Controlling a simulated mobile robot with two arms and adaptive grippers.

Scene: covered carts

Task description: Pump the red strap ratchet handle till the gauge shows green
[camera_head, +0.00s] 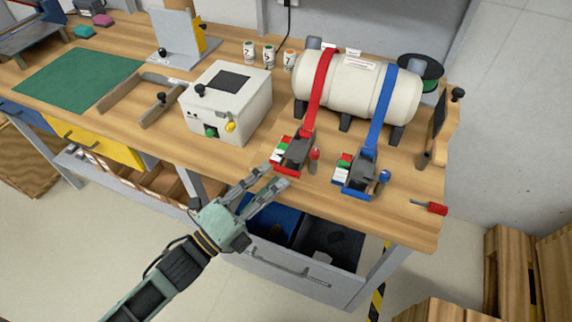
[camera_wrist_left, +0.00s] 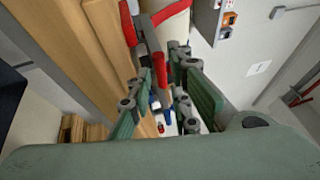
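The red strap (camera_head: 319,85) runs over a white cylinder and down to the red ratchet (camera_head: 293,158) at the bench's front. Its handle (camera_head: 314,156) has a red knob and stands up on the ratchet's right side. A small gauge (camera_head: 282,149) with red, green and white patches sits on its left; its reading is too small to tell. My left gripper (camera_head: 277,179) is open and empty, just in front of the ratchet. In the left wrist view, a red bar (camera_wrist_left: 160,69), apparently the handle, shows beyond and between the fingers (camera_wrist_left: 157,78). My right gripper is not in view.
A blue ratchet (camera_head: 360,175) with a blue-knobbed handle stands close on the right. The white cylinder (camera_head: 345,85) is behind. A white box (camera_head: 240,100) stands to the left, and a red-handled tool (camera_head: 436,208) lies near the right edge. An open drawer (camera_head: 290,265) sticks out below.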

